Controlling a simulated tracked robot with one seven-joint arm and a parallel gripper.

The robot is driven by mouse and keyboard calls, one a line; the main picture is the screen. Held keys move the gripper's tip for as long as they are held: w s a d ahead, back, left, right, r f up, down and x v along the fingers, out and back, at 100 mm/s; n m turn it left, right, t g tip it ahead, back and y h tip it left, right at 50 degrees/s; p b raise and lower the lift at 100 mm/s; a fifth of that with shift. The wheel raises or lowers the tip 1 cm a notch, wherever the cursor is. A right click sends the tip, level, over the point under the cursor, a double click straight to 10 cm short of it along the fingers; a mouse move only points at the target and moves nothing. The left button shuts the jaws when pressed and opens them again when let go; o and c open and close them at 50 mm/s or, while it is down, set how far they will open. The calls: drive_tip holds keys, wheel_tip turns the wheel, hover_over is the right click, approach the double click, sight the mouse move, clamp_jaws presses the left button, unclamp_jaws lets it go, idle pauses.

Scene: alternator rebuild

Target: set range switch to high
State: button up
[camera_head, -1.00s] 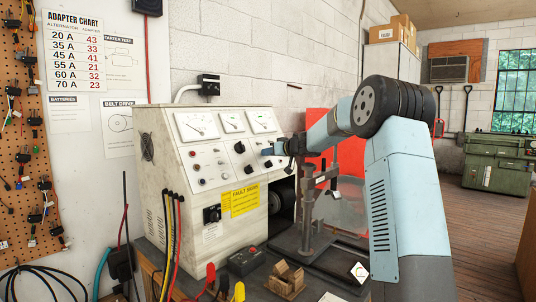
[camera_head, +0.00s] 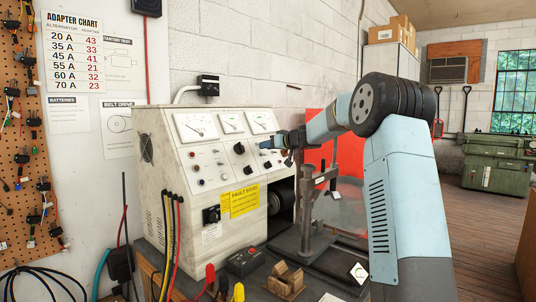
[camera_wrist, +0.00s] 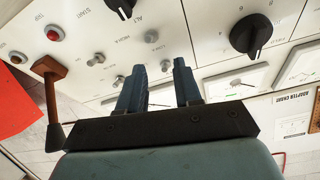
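The white test bench (camera_head: 160,150) carries a panel of meters, knobs and small toggles. I cannot read which control is the range switch; the labels are too small or blurred. In the wrist view, small silver toggles show: one (camera_wrist: 165,65) appears between my fingertips, another (camera_wrist: 151,36) lies above it, and others sit to the left. A black knob (camera_wrist: 251,35) is to the right, and another dark knob (camera_wrist: 121,5) is at the top edge. My gripper (camera_wrist: 159,75) is open, its two blue fingers apart, with nothing visibly held. In the head view my gripper (camera_head: 267,144) is at the panel's right side; contact is unclear.
A brown lever (camera_wrist: 52,95) and red buttons (camera_wrist: 53,33) are left of my fingers. A metal stand (camera_head: 306,205) stands right of the bench. Cables (camera_head: 172,240) hang at its front. A small control box (camera_head: 246,261) and a wooden block (camera_head: 285,281) lie below.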

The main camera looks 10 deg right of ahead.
drive_tip(key=s+r, duration=0.9)
drive_tip(key=s, duration=0.5)
drive_tip(key=shift+r, duration=0.35)
drive_tip(key=shift+a, duration=0.15)
drive_tip(key=s+a+f+g+h, duration=0.15)
drive_tip(key=s+a+f, duration=0.25)
drive_tip(key=s, duration=0.7)
drive_tip(key=s+a+f+g+h, duration=0.1)
drive_tip(key=s+a+f+g, duration=0.25)
drive_tip(key=s, duration=0.65)
drive_tip(key=s+d+f+m+h, duration=0.1)
drive_tip(key=s+f, duration=0.3)
drive_tip(key=s, duration=0.4)
drive_tip(key=s+d+f+m+g+h, duration=0.1)
drive_tip(key=s+d+f+m+h, duration=0.1)
drive_tip(key=s, duration=0.7)
drive_tip(key=s+d+f+m+h, duration=0.1)
drive_tip(key=s+d+f+h, duration=0.2)
drive_tip(key=s+f, duration=0.3)
drive_tip(key=s, duration=0.2)
drive_tip(key=shift+s+f+m+g, duration=0.15)
drive_tip(key=shift+s+m+g, duration=0.15)
drive_tip(key=shift+s+g, duration=0.1)
